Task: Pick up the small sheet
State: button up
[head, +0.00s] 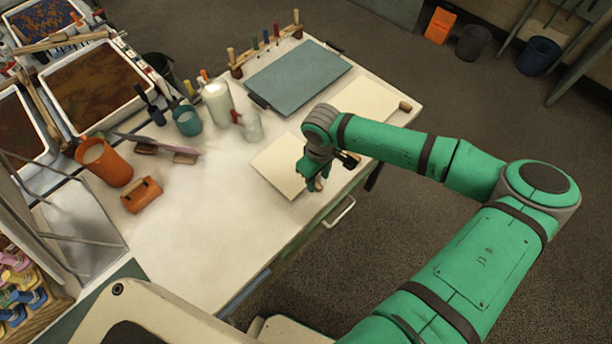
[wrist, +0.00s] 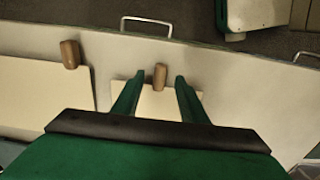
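The small cream sheet (head: 277,163) lies flat on the white table, partly hidden by my gripper in the head view. Part of it shows between my fingers in the wrist view (wrist: 152,104). A small brown wooden block (wrist: 160,76) sits at the sheet's edge. My gripper (head: 314,184) is over that end of the sheet, pointing down. In the wrist view my gripper (wrist: 159,75) is open, with one green finger on each side of the block. I cannot tell how high the fingertips are, and nothing appears held.
A larger cream sheet (head: 362,98) with another wooden block (head: 405,106) lies beside it. The table's front left (head: 190,240) is clear.

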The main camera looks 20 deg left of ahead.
jog(key=shift+f, duration=1.2)
grip_shut()
